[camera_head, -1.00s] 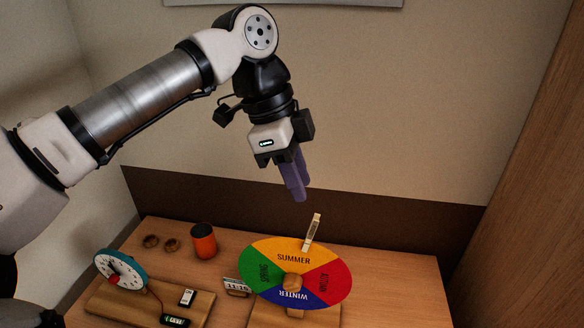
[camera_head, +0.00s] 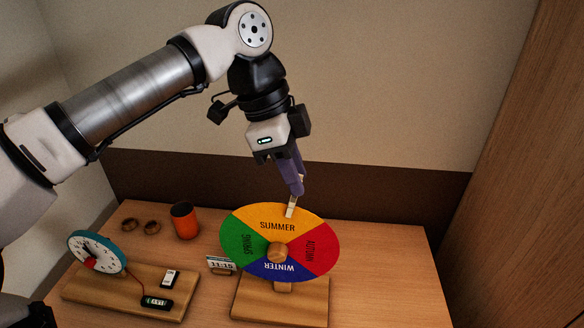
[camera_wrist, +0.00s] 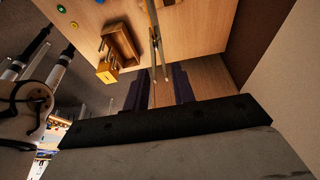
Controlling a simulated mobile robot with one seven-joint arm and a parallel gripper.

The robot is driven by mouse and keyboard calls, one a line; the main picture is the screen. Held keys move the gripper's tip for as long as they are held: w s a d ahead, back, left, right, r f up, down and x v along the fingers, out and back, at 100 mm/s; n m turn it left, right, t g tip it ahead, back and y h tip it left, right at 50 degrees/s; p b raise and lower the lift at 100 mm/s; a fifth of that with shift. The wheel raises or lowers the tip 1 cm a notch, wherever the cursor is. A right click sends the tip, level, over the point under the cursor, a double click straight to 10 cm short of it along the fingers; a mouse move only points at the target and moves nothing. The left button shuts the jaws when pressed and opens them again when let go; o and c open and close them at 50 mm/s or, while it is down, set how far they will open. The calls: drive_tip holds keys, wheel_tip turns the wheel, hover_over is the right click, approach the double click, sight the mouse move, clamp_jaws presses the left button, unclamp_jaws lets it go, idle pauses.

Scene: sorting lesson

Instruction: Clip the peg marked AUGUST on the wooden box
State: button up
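A pale wooden peg (camera_head: 291,206) stands clipped on the top edge of the season wheel (camera_head: 322,236), at the yellow SUMMER part. Any word on it is too small to read. My gripper (camera_head: 298,189) points down right at the peg's upper end. In the wrist view its two dark purple fingers (camera_wrist: 160,92) stand apart, with the wheel's thin edge and what looks like the peg between them. I cannot tell if they touch it. A small open wooden box (camera_wrist: 121,42) shows left of the fingers in the wrist view; it is not seen in the head view.
A toy clock (camera_head: 97,252) on a wooden board stands left, with a small digital display beside it. An orange cup (camera_head: 185,221) and two brown rings stand behind. A date card (camera_head: 220,263) is left of the wheel. The table's right side looks clear.

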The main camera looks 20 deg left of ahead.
drive_tip(key=shift+c, duration=0.3)
clamp_jaws()
drive_tip(key=shift+r, duration=0.15)
drive_tip(key=shift+w+d+r+p, duration=0.1)
drive_tip(key=shift+d+r+p, duration=0.1)
drive_tip(key=shift+r+p, duration=0.5)
drive_tip(key=shift+s+d+r+p, duration=0.1)
drive_tip(key=shift+d+r+p, duration=0.1)
drive_tip(key=shift+r+p, duration=0.45)
drive_tip(key=shift+w+d+r+p, duration=0.15)
drive_tip(key=shift+r+p, duration=0.25)
drive_tip(key=shift+r, duration=0.6)
drive_tip(key=shift+f, duration=0.1)
